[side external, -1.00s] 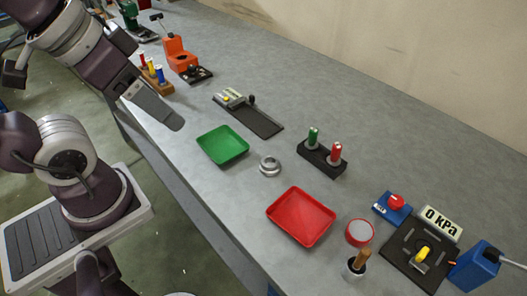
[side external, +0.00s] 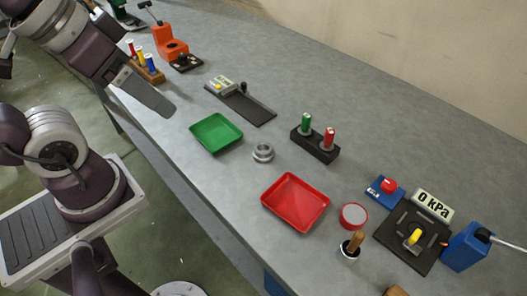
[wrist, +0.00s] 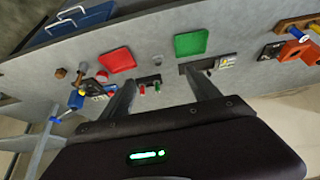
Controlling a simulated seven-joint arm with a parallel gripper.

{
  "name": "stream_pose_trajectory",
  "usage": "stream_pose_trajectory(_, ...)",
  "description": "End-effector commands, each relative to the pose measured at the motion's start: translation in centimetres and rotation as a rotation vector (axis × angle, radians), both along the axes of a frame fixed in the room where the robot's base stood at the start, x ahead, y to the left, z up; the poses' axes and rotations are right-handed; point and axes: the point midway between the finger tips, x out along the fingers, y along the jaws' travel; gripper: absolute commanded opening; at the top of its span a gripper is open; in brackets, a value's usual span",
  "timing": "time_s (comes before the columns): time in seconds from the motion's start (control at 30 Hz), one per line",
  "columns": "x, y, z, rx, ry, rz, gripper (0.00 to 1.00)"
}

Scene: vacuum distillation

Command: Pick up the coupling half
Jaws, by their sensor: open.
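The coupling half is most likely the silver metal ring (side external: 263,152) lying on the grey bench between the green tray and the red tray. In the wrist view the small grey ring (wrist: 157,58) shows beyond the fingers, between the two trays. My gripper (side external: 168,108) is high at the upper left, apart from the ring, and holds nothing. In the wrist view its two fingers (wrist: 160,80) stand wide apart. From the side one finger mostly hides the other.
A green tray (side external: 216,133) and a red tray (side external: 296,203) flank the ring. Behind it, a black holder (side external: 315,148) carries a green and a red cylinder. Right stand a red-topped can (side external: 354,216), a gauge reading 0 kPa (side external: 433,205) and a blue container (side external: 467,246).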

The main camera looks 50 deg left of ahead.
Motion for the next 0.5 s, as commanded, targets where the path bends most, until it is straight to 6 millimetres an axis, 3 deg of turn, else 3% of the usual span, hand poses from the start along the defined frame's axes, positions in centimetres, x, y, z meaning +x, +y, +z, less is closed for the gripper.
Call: stream_pose_trajectory(0.5,0.63,0.02,0.07,0.021,0.015,-0.032,0.66)
